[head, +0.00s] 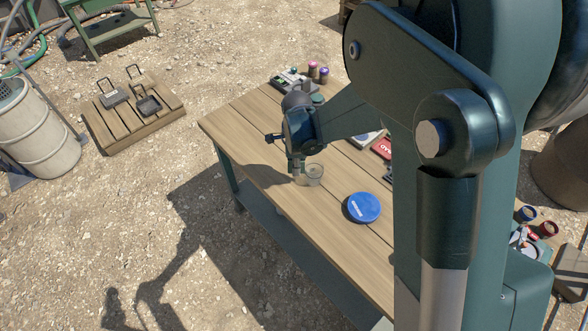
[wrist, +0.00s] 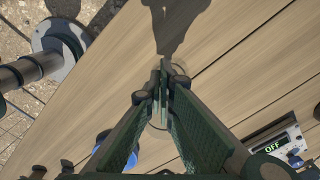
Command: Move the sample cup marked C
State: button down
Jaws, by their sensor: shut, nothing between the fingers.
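A clear cup (head: 315,175) stands on the wooden bench in the head view, just right of the fingertips of my gripper (head: 297,176). I can read no letter on it, so I cannot tell whether it is the cup marked C. My gripper points down, its fingers shut and empty, low over the bench. In the wrist view the fingers of my gripper (wrist: 164,68) meet at their tips, and a faint clear round outline shows around and behind them. Whether the fingers touch the cup is not clear.
A blue round disc (head: 362,207) lies on the bench (head: 265,125) nearer the camera. Small lidded jars (head: 312,69) stand at the far end, and more (head: 527,214) at the right. My arm hides part of the bench.

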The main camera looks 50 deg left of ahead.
aim_at(310, 170)
jog(key=shift+w+d+b, duration=1.2)
jog(key=shift+w+d, duration=0.9)
jog(key=shift+w, duration=0.15)
jog(key=shift+s, duration=0.1)
jog(key=shift+s+a, duration=0.35)
jog(key=shift+s+a+f+b, duration=0.1)
jog(key=shift+s+a+b, duration=0.45)
jog(key=shift+s+a, duration=0.55)
notch_tip(310, 170, up, 10)
jog(key=shift+w+d, duration=0.1)
